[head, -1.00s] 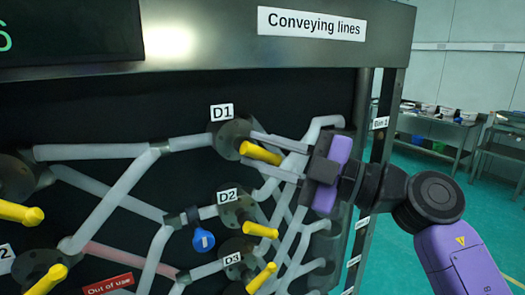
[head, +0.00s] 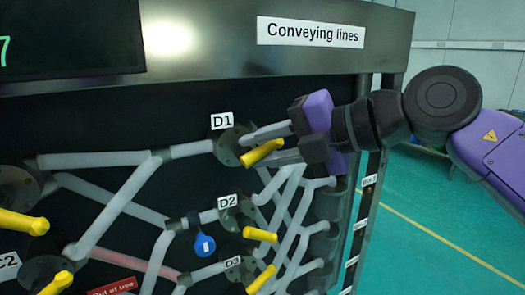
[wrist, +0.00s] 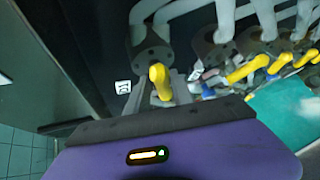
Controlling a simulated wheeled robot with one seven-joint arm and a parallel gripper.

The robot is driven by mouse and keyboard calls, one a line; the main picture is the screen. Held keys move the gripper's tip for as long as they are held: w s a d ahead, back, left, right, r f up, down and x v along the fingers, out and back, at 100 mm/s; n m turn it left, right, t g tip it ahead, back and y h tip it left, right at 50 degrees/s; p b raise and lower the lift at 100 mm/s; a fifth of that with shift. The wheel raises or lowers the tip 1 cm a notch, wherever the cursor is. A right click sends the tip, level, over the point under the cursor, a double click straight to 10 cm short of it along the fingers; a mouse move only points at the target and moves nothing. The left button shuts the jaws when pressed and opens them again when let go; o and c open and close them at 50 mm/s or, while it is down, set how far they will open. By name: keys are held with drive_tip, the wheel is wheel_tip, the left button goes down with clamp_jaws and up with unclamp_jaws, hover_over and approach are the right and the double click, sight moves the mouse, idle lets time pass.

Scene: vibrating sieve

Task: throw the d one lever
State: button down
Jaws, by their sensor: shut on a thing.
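The D1 lever (head: 262,152) is a yellow handle on a dark round valve body (head: 229,148) under the D1 label (head: 222,121). It points to the right and slightly up in the head view. My gripper (head: 264,147) has one grey finger above the lever and one below, and is shut on it. In the wrist view the yellow D1 lever (wrist: 160,80) stands between the fingers, in front of its dark valve, with a small sideways label to the left. The finger contact is partly hidden there by the gripper body.
The D2 lever (head: 260,234) and D3 lever (head: 261,278) are below, among pale pipes. A blue tag (head: 204,244) hangs beside D2. A red "Out of use" sign (head: 112,287) and more yellow levers are at left. Open green floor lies right of the cabinet.

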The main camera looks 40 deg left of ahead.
drive_tip(key=shift+f+n+t+h, duration=0.3)
drive_tip(key=shift+n+t+h, duration=0.3)
drive_tip(key=shift+t, duration=0.1)
drive_tip(key=c, duration=1.3)
unclamp_jaws()
drive_tip(key=shift+r, duration=0.1)
drive_tip(key=shift+r, duration=0.15)
drive_tip(key=shift+b, duration=0.3)
drive_tip(key=b+v, duration=0.2)
drive_tip(key=v, duration=0.5)
drive_tip(key=shift+d+r, duration=0.2)
drive_tip(key=shift+d, duration=0.1)
